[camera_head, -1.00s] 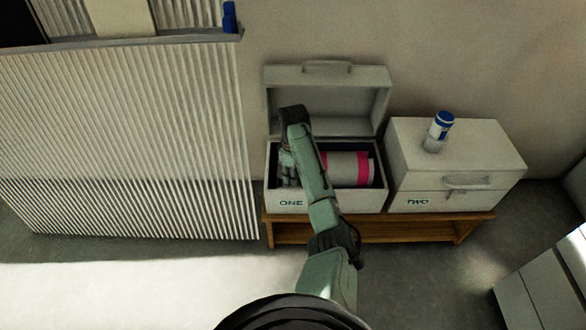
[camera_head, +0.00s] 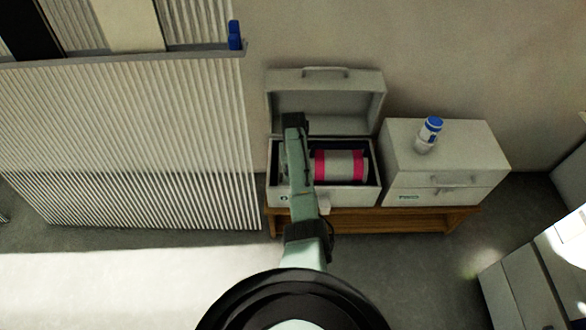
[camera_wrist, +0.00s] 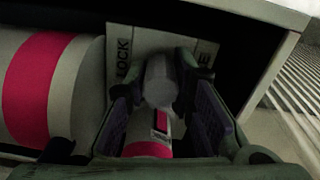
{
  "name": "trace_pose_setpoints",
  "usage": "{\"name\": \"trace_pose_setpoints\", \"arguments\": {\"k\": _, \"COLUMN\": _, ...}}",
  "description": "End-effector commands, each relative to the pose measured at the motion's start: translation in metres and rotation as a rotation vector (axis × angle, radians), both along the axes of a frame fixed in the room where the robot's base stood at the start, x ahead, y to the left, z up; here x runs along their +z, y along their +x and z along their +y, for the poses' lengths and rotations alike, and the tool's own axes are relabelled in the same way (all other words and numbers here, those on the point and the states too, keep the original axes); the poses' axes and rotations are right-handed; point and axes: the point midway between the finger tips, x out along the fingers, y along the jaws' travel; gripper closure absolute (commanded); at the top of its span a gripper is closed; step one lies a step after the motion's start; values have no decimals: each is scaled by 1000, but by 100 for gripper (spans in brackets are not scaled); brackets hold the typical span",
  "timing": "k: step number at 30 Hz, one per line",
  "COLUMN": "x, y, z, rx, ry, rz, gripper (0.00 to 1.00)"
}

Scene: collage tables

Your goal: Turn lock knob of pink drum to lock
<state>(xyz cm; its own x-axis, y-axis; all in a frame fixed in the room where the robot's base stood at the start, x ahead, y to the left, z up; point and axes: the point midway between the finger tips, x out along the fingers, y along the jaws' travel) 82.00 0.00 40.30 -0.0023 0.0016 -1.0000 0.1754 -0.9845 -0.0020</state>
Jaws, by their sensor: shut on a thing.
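The pink drum (camera_head: 341,166), a pale cylinder with pink bands, lies inside the open box ONE. In the wrist view, part of the drum (camera_wrist: 38,85) fills the left side. A pale plate (camera_wrist: 124,50) behind my fingers reads "LOCK" on its left; the word on its right is mostly hidden. My gripper (camera_wrist: 160,88) is shut on the grey lock knob (camera_wrist: 158,80), with a dark finger on each side. A pink and pale piece (camera_wrist: 148,142) shows between the fingers below the knob. In the head view my arm hides the knob.
Box ONE's lid (camera_head: 325,98) stands raised at the back. Closed box TWO (camera_head: 462,150) is to the right, with a blue-and-white can (camera_head: 430,130) on top. Both boxes sit on a wooden bench (camera_head: 405,224). A ribbed panel (camera_head: 120,145) stands to the left.

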Motion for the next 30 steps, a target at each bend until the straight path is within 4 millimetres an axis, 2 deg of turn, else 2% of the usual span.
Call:
{"name": "trace_pose_setpoints", "arguments": {"k": 13, "x": 1, "y": 1, "z": 1, "rx": -282, "ry": 1, "rz": -3, "gripper": 100}}
{"name": "trace_pose_setpoints", "arguments": {"k": 30, "x": 1, "y": 1, "z": -1, "rx": -353, "ry": 0, "rz": -2, "gripper": 100}}
